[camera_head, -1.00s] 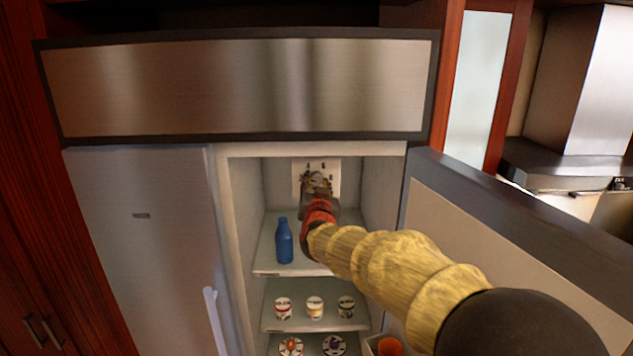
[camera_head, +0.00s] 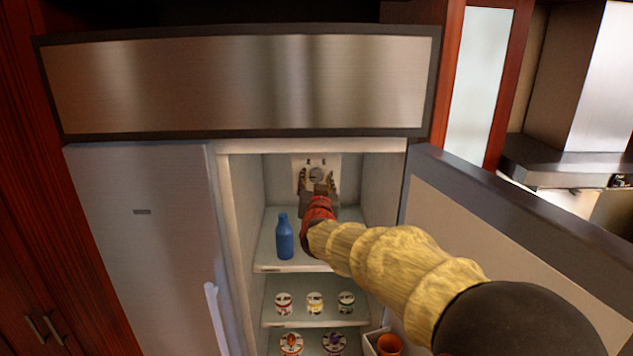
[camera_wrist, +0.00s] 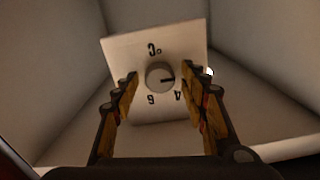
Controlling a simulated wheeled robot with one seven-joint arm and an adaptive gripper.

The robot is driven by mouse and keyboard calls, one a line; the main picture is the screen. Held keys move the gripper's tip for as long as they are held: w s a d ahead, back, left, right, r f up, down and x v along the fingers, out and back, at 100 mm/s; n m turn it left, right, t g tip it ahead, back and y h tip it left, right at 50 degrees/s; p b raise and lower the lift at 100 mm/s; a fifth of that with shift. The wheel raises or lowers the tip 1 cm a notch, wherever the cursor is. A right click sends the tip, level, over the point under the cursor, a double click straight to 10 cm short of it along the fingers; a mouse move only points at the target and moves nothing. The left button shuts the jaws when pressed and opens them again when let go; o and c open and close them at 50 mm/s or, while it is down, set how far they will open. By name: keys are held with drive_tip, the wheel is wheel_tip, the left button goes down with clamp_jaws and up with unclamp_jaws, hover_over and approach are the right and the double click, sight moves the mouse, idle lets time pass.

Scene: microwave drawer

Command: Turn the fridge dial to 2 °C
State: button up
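The fridge dial (camera_head: 316,174) is a round grey knob on a white panel (camera_head: 300,161) at the back of the upper fridge compartment. In the wrist view the dial (camera_wrist: 159,77) has a dark pointer line directed to the right. The panel (camera_wrist: 125,50) shows "°C", "6" and "4" upside down. The pointer lies above the "4", towards the right finger; any mark there is hidden behind that finger. My gripper (camera_head: 316,178) is open and empty, with one finger on each side of the dial. Gaps show between the dial and both fingers (camera_wrist: 158,76).
A blue bottle (camera_head: 284,238) stands on the shelf (camera_head: 270,255) left of my arm. Several small tubs (camera_head: 315,302) stand on the shelf below. The open fridge door (camera_head: 500,235) is at the right, the closed door (camera_head: 140,240) at the left.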

drive_tip(key=shift+o, duration=0.4)
drive_tip(key=shift+s+r, duration=0.1)
drive_tip(key=shift+s, duration=0.05)
drive_tip(key=s, duration=1.1)
drive_tip(key=shift+s, duration=0.35)
